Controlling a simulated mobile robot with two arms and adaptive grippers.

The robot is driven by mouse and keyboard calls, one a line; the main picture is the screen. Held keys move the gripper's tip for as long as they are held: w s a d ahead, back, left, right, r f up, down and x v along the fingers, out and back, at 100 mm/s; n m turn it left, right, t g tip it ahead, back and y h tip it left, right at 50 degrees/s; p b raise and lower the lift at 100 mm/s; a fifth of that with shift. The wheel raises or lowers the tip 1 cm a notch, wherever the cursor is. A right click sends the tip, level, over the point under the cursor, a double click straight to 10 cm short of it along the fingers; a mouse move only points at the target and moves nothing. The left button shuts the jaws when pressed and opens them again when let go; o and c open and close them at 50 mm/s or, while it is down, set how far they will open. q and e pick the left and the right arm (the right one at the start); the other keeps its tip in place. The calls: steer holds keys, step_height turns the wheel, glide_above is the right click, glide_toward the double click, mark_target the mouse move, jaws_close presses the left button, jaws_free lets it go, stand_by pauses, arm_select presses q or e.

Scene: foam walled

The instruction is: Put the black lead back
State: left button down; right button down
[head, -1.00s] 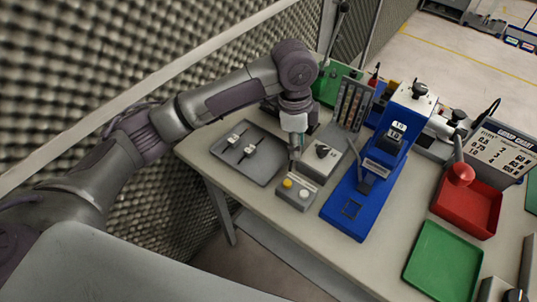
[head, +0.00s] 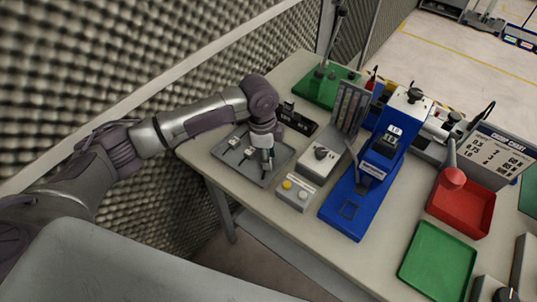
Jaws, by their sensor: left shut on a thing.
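My left gripper (head: 266,159) points down over the right part of a grey tray (head: 240,171) at the left end of the bench. It is shut on a small dark thing, probably the black lead (head: 265,170), which hangs below the fingers. I cannot tell whether its lower end touches the tray floor. Two small dark pieces with white parts (head: 233,142) lie in the left part of the tray, partly near my wrist. My right gripper is out of view.
A grey box with a black knob (head: 319,160) and a button box (head: 297,192) stand right of the tray. A blue press (head: 350,205), red bin (head: 462,212) and green tray (head: 440,262) are further right. A black block (head: 297,119) stands behind the tray.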

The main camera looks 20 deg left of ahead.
arm_select(q)
steer(key=c, duration=0.8)
jaws_free()
steer(key=shift+f, duration=0.1)
steer(key=shift+o, duration=0.2)
step_height(320, 180, up, 12)
steer(key=a+b, duration=0.1)
steer(key=b, duration=0.1)
steer(key=shift+a, duration=0.15)
steer(key=shift+w, duration=0.1)
